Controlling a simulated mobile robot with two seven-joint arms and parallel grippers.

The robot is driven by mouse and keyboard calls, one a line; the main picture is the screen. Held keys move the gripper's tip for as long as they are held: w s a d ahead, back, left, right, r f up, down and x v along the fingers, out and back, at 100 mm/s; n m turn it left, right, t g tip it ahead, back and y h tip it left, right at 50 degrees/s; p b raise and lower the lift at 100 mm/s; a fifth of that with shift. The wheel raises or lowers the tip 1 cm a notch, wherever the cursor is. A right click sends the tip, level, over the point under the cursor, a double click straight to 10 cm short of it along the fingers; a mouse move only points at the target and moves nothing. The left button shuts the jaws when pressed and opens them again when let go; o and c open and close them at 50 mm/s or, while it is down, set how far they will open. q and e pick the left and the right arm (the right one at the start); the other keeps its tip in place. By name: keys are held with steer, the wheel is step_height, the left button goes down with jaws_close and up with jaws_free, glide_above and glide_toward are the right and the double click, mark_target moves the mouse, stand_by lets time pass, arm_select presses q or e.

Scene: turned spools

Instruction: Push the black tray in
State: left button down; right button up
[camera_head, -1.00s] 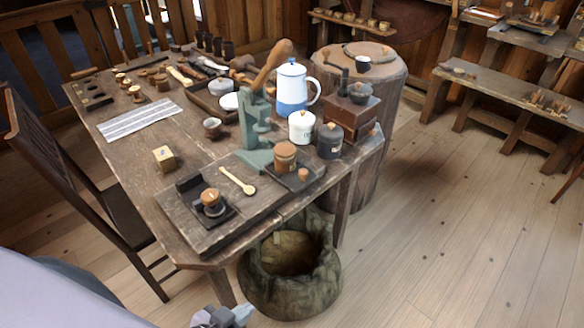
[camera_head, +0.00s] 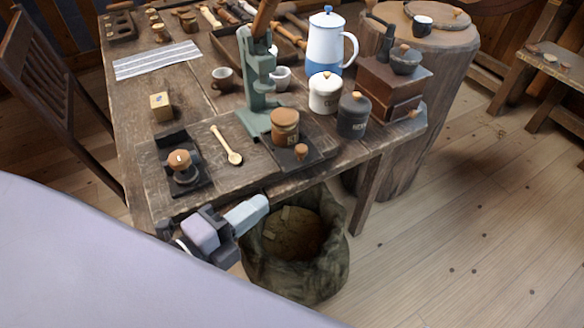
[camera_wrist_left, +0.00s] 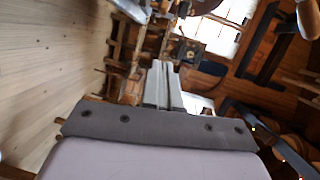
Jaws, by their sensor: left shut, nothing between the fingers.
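A black tray (camera_head: 318,157) lies on the table near its front edge, beside the green press. It bears an orange-brown lidded jar (camera_head: 285,127) and a small wooden-knobbed piece (camera_head: 301,152). A second dark tray (camera_head: 202,186), at the table's left front, holds a round piece with a wooden top (camera_head: 180,165). My left gripper (camera_head: 262,203) is shut and empty, off the table's front edge, below and left of the first tray and apart from it. Its closed fingers (camera_wrist_left: 165,75) also show in the left wrist view. My right gripper is out of view.
A wooden spoon (camera_head: 227,146) lies between the trays. A rough sack-like container (camera_head: 300,285) stands on the floor below my gripper.

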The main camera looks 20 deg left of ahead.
mark_target(281, 159)
arm_select(q)
steer(key=x, duration=0.3)
steer(key=a+p+x, duration=0.1)
steer(key=x, duration=0.7)
steer(key=shift+w+a+p, duration=0.25)
steer(key=shift+w+p, duration=0.15)
steer(key=shift+w, duration=0.1)
steer(key=shift+w+a+f, duration=0.1)
steer(key=shift+w+a, duration=0.05)
steer(key=shift+w, duration=0.25)
steer(key=shift+w+a+f, duration=0.15)
steer(key=shift+w+a, duration=0.05)
steer(key=shift+w, duration=0.15)
steer(key=w+a, duration=0.1)
steer(key=a, duration=0.1)
steer(key=w+a, duration=0.2)
steer(key=shift+p, duration=0.35)
